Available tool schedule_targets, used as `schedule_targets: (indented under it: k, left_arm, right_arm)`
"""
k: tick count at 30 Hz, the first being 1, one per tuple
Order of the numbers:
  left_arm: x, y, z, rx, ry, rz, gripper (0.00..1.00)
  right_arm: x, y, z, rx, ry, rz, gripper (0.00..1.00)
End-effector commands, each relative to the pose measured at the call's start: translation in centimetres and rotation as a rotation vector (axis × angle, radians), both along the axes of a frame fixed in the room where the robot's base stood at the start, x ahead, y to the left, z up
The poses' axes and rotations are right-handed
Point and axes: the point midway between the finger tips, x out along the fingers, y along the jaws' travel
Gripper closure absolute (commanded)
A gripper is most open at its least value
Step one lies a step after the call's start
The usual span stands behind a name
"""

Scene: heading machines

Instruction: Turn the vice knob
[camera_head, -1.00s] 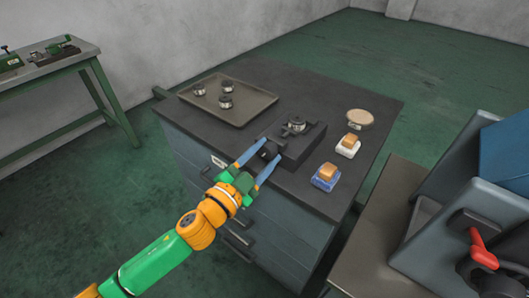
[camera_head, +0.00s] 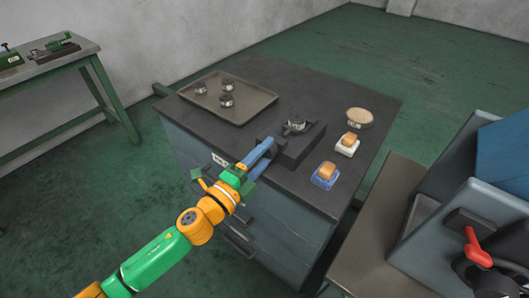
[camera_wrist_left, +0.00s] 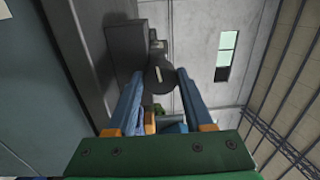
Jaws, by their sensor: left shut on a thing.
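The dark vice (camera_head: 296,143) sits near the middle of the dark cabinet top, with a round metal part (camera_head: 296,124) on it. Its dark round knob (camera_wrist_left: 160,72) shows in the left wrist view between my blue fingertips, with a pale bar on its face. My left gripper (camera_head: 266,148) reaches the vice's near-left end and is shut on the knob. In the left wrist view, the fingers (camera_wrist_left: 160,78) lie on either side of the knob. In the head view the fingers mostly hide the knob. My right gripper is not in view.
A tray (camera_head: 262,99) with several metal parts stands at the back left of the cabinet top. A round wooden-topped item (camera_head: 359,117) and two small blocks on white (camera_head: 347,149) and blue (camera_head: 325,182) bases stand right of the vice. A red-handled machine (camera_head: 478,247) is at right.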

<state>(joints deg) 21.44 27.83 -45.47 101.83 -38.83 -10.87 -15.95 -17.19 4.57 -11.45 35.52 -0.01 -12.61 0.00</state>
Motion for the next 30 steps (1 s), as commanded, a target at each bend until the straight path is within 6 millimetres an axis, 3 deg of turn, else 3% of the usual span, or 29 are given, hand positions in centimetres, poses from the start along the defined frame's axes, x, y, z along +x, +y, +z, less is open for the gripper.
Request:
schedule_targets:
  k: [23, 24, 27, 30]
  left_arm:
    - [0.04, -0.01, 0.21, 0.078, -0.062, -0.001, 1.00]
    - [0.04, -0.01, 0.21, 0.078, -0.062, -0.001, 0.43]
    - [0.03, 0.00, 0.18, 0.077, -0.061, -0.001, 0.19]
    - [0.03, 0.00, 0.12, 0.078, -0.060, -0.001, 0.19]
  right_arm:
    - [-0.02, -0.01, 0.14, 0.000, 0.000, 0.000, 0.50]
    - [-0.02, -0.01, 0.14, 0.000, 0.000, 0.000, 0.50]
    - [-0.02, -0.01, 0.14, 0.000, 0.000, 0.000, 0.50]
    - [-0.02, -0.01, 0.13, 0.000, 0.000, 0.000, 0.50]
